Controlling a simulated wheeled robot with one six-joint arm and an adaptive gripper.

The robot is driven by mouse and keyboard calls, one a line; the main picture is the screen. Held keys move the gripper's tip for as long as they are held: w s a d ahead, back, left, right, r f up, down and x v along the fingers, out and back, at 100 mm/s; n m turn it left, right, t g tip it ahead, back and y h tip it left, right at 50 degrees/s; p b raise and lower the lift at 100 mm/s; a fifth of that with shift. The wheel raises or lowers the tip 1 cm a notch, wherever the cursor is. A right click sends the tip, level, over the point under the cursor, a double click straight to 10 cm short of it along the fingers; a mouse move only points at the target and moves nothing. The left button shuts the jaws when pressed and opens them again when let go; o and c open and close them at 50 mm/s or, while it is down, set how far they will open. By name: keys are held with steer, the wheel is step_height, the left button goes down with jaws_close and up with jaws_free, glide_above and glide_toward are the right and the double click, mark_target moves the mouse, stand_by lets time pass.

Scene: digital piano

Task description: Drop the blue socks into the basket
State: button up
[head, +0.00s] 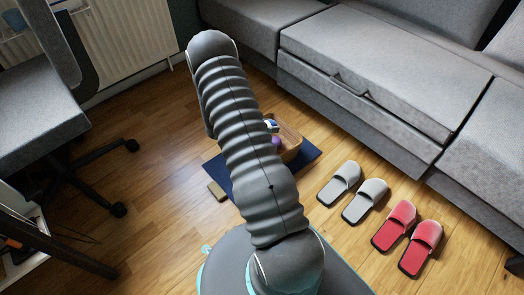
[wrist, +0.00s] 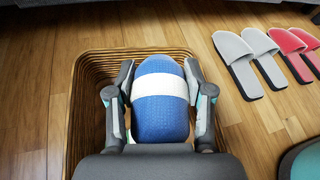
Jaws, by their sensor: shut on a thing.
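The blue socks (wrist: 160,117) are a rolled bundle with a white band around it. My gripper (wrist: 159,78) is shut on the bundle, with one finger on each side. In the wrist view the bundle is over the opening of the woven brown basket (wrist: 88,75), whose rim shows behind and beside it. I cannot tell how far the bundle is above the basket floor. In the head view my arm hides the gripper and part of the basket (head: 291,141). A small blue and white patch of the bundle (head: 271,125) shows beside my arm.
The basket is at a dark blue mat (head: 309,154). Grey slippers (head: 365,201) and red slippers (head: 420,248) stand to the right on the wooden floor. A grey sofa (head: 370,60) is behind, and a grey chair (head: 40,105) is at the left.

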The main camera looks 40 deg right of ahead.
steer(key=shift+f, duration=0.55)
steer(key=o, duration=1.2)
steer(key=v, duration=1.2)
